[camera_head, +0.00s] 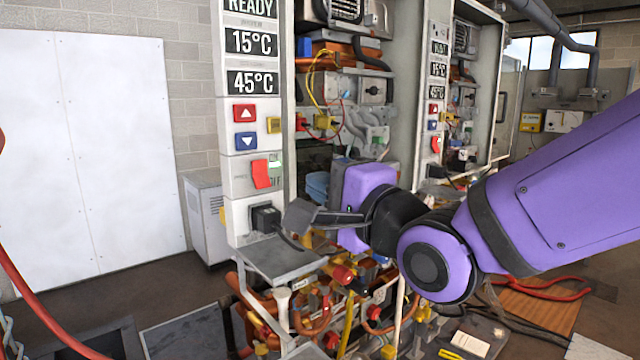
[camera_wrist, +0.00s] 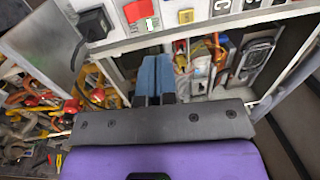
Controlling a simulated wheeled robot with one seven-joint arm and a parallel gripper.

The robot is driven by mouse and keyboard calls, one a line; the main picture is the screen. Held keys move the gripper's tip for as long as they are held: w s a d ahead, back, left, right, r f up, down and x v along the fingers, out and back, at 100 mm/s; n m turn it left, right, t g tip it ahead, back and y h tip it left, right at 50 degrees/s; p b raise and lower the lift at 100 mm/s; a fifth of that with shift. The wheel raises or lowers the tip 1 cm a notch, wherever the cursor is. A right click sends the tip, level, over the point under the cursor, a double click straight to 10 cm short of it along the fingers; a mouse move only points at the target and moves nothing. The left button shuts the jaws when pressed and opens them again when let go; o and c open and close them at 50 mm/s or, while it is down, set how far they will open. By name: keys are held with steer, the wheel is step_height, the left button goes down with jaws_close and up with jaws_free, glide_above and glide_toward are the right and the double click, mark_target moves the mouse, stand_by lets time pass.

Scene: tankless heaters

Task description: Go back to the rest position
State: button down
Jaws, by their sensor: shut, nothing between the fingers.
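My gripper (camera_head: 287,217) is at the end of my purple arm, in front of the nearer tankless heater (camera_head: 240,190). Its fingers are shut and empty. In the wrist view my gripper (camera_wrist: 155,80) shows as two blue-grey fingers side by side, pointing toward the heater's front edge. In the head view the fingers are close to the black plug (camera_head: 266,217) on the heater's lower panel; I cannot tell whether they touch. The red rocker switch (camera_head: 261,174) sits just above the plug. It also shows in the wrist view (camera_wrist: 139,11).
A second open heater (camera_head: 437,100) stands behind to the right. Copper pipes and valves (camera_head: 310,310) crowd the space below my gripper. A white panel (camera_head: 100,150) leans on the left wall, beside a grey cabinet (camera_head: 205,220). A red hose (camera_head: 40,310) crosses the lower left.

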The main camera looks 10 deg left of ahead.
steer(key=w+d+f+n+g+h, duration=0.15)
steer(key=d+h, duration=0.35)
steer(key=d, duration=0.7)
steer(key=d+f+n+h, duration=0.25)
steer(key=d+h, duration=0.35)
steer(key=d, duration=0.5)
steer(key=s+d+f+n+g+h, duration=0.2)
steer(key=s+d, duration=0.5)
steer(key=s+d+f+n+g+h, duration=0.1)
steer(key=s+d+f+n+g, duration=0.1)
steer(key=s+d, duration=0.5)
steer(key=shift+d+g+h, duration=0.4)
steer(key=shift+d+g, duration=0.2)
steer(key=shift+g, duration=0.25)
